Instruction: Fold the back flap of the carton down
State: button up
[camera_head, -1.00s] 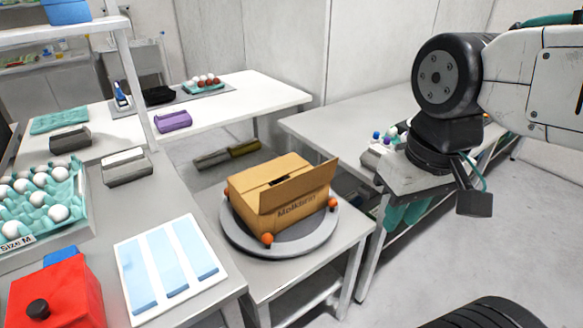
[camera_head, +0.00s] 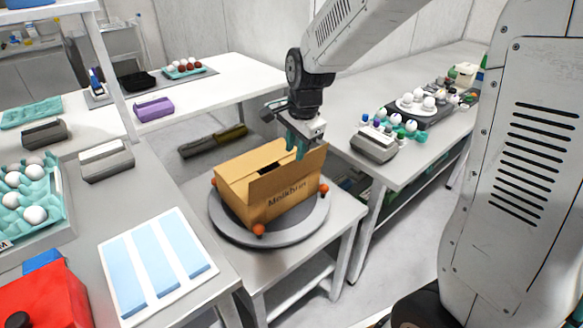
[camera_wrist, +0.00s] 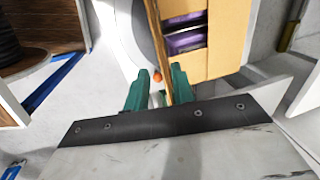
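The brown carton (camera_head: 290,203) sits on a round grey turntable (camera_head: 228,230). One flap (camera_head: 290,178) stands up along its long side nearer the head camera. Flat brown panels cover part of the top, leaving a dark gap. In the wrist view, purple things (camera_wrist: 185,40) show inside, between a brown panel (camera_wrist: 228,40) and the upright flap (camera_wrist: 159,45). My gripper (camera_head: 300,150) is at the right end of this flap. Its teal fingers (camera_wrist: 160,85) sit on either side of the flap's edge, with a gap on the left, so it looks open.
Orange balls (camera_head: 258,230) sit around the turntable's rim. A grey device (camera_head: 374,146) and a tray of white balls (camera_head: 418,104) stand on the right bench. A blue-striped panel (camera_head: 157,265) and egg tray (camera_head: 28,205) are at left.

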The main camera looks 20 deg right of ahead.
aim_at(292, 165)
jog(key=f, duration=0.2)
jog(key=w+f, duration=0.1)
jog(key=f, duration=0.4)
jog(key=shift+w+a+f, duration=0.25)
jog(key=shift+f, duration=0.15)
grip_shut()
dwell(1.0)
